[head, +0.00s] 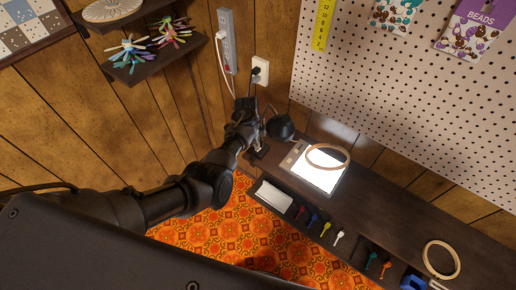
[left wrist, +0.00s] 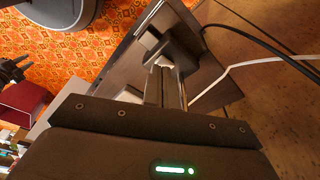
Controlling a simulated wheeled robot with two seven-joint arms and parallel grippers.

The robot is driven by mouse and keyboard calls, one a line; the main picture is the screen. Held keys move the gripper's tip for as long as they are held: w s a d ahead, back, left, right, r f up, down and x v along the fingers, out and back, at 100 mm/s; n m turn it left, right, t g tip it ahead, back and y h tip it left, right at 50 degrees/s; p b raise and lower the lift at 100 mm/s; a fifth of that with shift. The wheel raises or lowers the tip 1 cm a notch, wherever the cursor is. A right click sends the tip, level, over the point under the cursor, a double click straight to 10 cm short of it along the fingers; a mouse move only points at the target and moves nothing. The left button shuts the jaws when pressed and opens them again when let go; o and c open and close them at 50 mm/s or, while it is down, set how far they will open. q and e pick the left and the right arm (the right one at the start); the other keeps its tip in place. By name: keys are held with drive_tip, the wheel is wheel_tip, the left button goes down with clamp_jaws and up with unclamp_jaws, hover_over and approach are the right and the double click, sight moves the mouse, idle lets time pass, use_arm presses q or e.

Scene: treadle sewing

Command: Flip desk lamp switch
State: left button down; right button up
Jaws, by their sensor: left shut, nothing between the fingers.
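The desk lamp's dark round head (head: 281,127) shows at the left end of the desk, beside my left arm. A dark rounded shape at the top left of the left wrist view looks like this head (left wrist: 60,8). My left gripper (head: 257,143) is at the desk's left end, its fingers pointing down. In the left wrist view my left gripper (left wrist: 166,82) is shut and empty, with its tips close to a dark block on a flat plate (left wrist: 185,50), which looks like the lamp's base. I cannot tell whether they touch. The switch is not clearly visible.
A bright white panel (head: 318,176) with a wooden hoop (head: 328,156) lies right of the lamp. Another hoop (head: 441,259) lies farther right. The wall outlet (head: 260,70) and power strip (head: 227,42) are behind. Black (left wrist: 262,48) and white cables (left wrist: 228,74) run beside the gripper.

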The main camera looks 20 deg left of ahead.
use_arm(q)
drive_tip(key=shift+f+b, duration=0.45)
drive_tip(key=shift+f, duration=0.25)
idle(0.3)
wheel_tip(320, 180, up, 3)
drive_tip(key=p, duration=0.3)
drive_tip(key=shift+f, duration=0.15)
wheel_tip(320, 180, up, 2)
drive_tip(key=shift+p, duration=0.85)
drive_tip(key=shift+r, duration=1.15)
